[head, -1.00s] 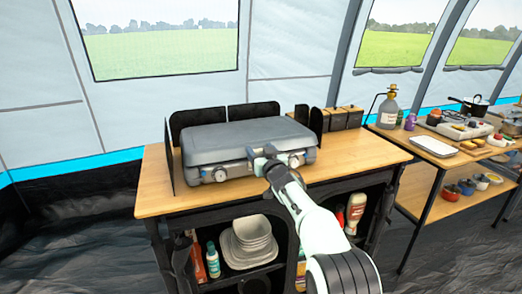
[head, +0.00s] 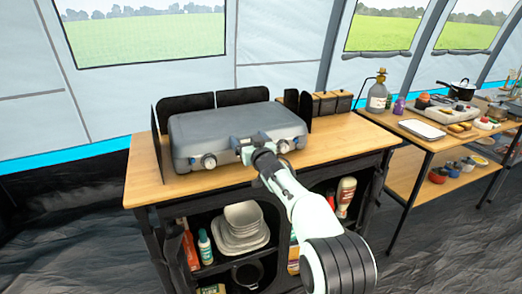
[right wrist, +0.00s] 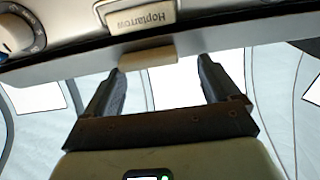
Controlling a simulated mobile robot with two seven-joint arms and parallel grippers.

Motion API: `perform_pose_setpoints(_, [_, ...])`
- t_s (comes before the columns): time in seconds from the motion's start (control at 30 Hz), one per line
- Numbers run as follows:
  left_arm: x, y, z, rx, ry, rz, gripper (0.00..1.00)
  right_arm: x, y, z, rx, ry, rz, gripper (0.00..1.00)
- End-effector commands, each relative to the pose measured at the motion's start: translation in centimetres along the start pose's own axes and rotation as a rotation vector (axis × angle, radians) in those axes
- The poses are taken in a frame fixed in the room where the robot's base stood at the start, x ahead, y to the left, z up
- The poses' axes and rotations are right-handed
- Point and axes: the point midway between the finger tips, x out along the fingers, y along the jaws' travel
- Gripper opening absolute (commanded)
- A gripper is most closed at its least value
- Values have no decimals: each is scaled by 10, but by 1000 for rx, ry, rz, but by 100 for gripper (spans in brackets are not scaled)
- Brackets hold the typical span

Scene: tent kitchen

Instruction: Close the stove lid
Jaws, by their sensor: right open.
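The grey stove (head: 225,150) sits on the wooden counter, and its lid (head: 235,122) lies flat over the body, looking shut. Knobs show at its front. My right gripper (head: 250,146) is at the middle of the stove's front edge, open, with no object seen between its fingers. In the right wrist view, the two fingers of my right gripper (right wrist: 162,66) are apart, just under the stove's front edge and a light tab (right wrist: 148,57). An upside-down name plate (right wrist: 140,15) and a knob (right wrist: 18,34) show there. Contact cannot be told. My left gripper is out of view.
Black wind screens (head: 187,107) stand behind and beside the stove. Small containers (head: 330,102) stand at the counter's back right. The counter (head: 335,142) is clear right of the stove. A second table (head: 400,130) with a bottle (head: 377,95) and cookware stands further right.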

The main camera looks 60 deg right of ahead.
Motion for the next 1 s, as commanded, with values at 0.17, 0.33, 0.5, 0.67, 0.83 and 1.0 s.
perform_pose_setpoints(0.17, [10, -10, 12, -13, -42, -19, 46, -35, 5, -3, 3, 5, 9, 89])
perform_pose_setpoints(0.33, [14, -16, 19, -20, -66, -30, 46, -72, 8, -5, 1, 7, 13, 89])
perform_pose_setpoints(0.5, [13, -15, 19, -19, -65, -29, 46, -105, 9, -6, -1, 7, 16, 89])
perform_pose_setpoints(0.67, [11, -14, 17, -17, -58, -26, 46, -124, 10, -6, -3, 7, 19, 89])
perform_pose_setpoints(0.83, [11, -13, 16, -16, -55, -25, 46, -130, 10, -6, -4, 6, 19, 89])
perform_pose_setpoints(1.0, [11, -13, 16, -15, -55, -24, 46, -130, 10, -6, -4, 7, 19, 89])
